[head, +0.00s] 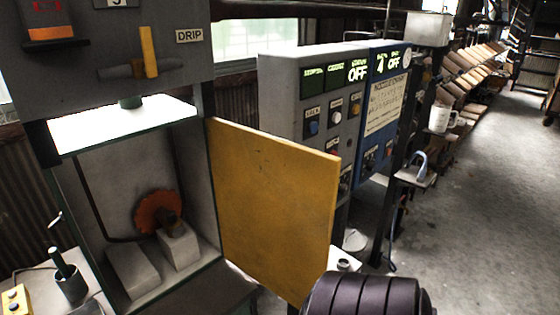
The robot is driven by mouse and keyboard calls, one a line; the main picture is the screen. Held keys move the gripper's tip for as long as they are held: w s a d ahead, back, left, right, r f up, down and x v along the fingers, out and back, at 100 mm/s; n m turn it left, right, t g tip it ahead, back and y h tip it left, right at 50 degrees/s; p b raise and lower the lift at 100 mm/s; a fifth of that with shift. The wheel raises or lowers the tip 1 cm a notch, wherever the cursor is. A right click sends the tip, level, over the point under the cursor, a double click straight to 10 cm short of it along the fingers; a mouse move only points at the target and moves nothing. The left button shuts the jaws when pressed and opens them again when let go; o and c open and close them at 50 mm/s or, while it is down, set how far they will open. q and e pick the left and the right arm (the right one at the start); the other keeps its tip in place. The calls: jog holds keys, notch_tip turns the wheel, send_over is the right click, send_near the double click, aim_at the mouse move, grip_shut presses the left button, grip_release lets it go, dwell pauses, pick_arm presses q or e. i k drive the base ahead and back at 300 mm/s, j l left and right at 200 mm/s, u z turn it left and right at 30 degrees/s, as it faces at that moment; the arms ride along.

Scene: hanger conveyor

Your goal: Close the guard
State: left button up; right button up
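The guard is a yellow panel (275,205) in the head view, standing swung open at the right side of the grey machine cabinet (190,110). Its left edge meets the cabinet's front right edge, and its free edge points toward the right. The cabinet's front opening is uncovered. An orange toothed wheel (157,212) and pale blocks (181,249) show inside. A black ribbed part of my own body fills the bottom right, in front of the panel's lower corner. Neither gripper is in view.
Grey and blue control boxes (305,65) with buttons and lit displays stand behind the guard. A small yellow button box (15,299) and a dark cup (70,285) with a stick sit at the lower left. Open floor (480,200) lies at the right.

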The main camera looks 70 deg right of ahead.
aim_at(275, 197)
jog(key=l, duration=0.45)
jog(key=k+l+u, duration=0.1)
jog(key=l, duration=0.3)
jog(key=k+l, duration=0.1)
jog(key=l, duration=0.35)
jog(key=k+l+u, duration=0.1)
jog(key=l, duration=0.3)
jog(key=k+l, duration=0.1)
jog(key=l, duration=0.35)
jog(key=k+l, duration=0.1)
jog(key=l, duration=0.3)
jog(key=l+u, duration=0.1)
jog(key=l, duration=0.35)
jog(key=k+l, duration=0.2)
jog(key=k, duration=0.15)
jog(key=k+z, duration=0.15)
jog(key=k, duration=0.25)
jog(key=k+l+z, duration=0.15)
jog(key=k, duration=0.25)
